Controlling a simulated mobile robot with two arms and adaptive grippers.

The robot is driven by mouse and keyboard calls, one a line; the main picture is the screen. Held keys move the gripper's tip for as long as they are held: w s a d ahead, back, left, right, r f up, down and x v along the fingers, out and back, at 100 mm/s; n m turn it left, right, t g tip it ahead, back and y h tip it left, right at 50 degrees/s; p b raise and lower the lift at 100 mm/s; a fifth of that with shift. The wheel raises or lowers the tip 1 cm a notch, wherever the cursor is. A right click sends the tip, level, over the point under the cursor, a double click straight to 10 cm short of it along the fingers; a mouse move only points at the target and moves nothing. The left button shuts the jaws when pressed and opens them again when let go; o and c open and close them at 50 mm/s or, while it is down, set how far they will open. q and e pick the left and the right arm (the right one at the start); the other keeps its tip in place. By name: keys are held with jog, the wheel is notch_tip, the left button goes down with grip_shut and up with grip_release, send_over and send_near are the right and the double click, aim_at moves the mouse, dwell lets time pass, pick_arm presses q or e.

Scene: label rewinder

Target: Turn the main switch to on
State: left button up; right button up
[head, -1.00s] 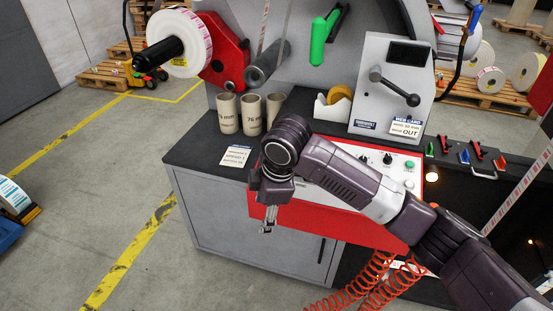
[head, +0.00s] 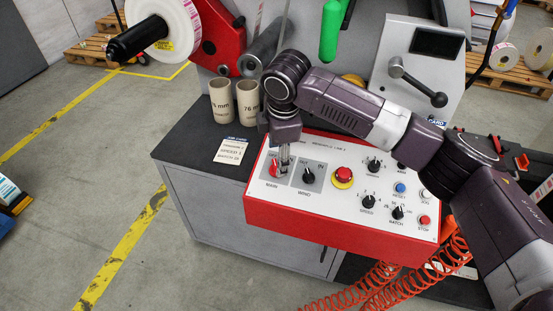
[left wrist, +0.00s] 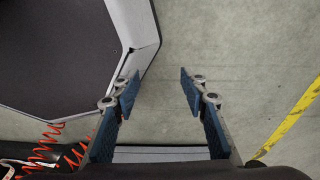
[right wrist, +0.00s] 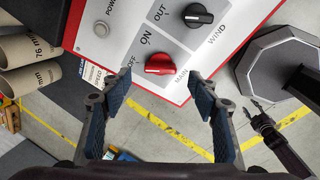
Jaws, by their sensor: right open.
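The main switch (right wrist: 160,64) is a red rotary knob on a grey plate of the white control panel (head: 330,176). In the right wrist view its bar lies nearly level, with its left end near the OFF label and ON above it. My right gripper (right wrist: 160,88) is open and empty, its fingertips either side of the knob in that view. Whether they touch it I cannot tell. In the head view this gripper (head: 284,158) points down at the switch and partly covers it. My left gripper (left wrist: 160,91) is open and empty over the floor.
The black WIND knob (right wrist: 198,15) sits close beside the main switch. Orange coiled hoses (head: 400,280) hang below.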

aim_at(276, 166)
jog(key=x, duration=0.2)
jog(key=shift+s+f, duration=0.1)
jog(key=shift+f, duration=0.25)
jog(key=shift+x, duration=1)
jog(key=shift+w+f, duration=0.15)
jog(key=shift+w, duration=0.05)
jog(key=c, duration=1.2)
jog(key=shift+o, duration=0.2)
jog(key=shift+m+p, duration=0.3)
jog(key=shift+p, duration=0.55)
jog(key=m+t+p, duration=0.1)
jog(key=m+p, duration=0.5)
jog(key=p, duration=0.2)
jog(key=shift+s+a+m, duration=0.1)
jog(key=shift+s+m, duration=0.05)
jog(key=shift+m, duration=0.15)
jog(key=m+p, duration=0.2)
jog(key=m, duration=0.1)
jog(key=shift+p, duration=0.3)
pick_arm(q)
notch_tip(276, 166, up, 14)
jog(key=s+p, duration=0.1)
jog(key=shift+s+f, duration=0.25)
jog(key=shift+s, duration=0.05)
pick_arm(e)
jog(key=shift+m+t, duration=0.3)
jog(key=shift+m, duration=0.5)
pick_arm(q)
jog(key=shift+r, duration=0.1)
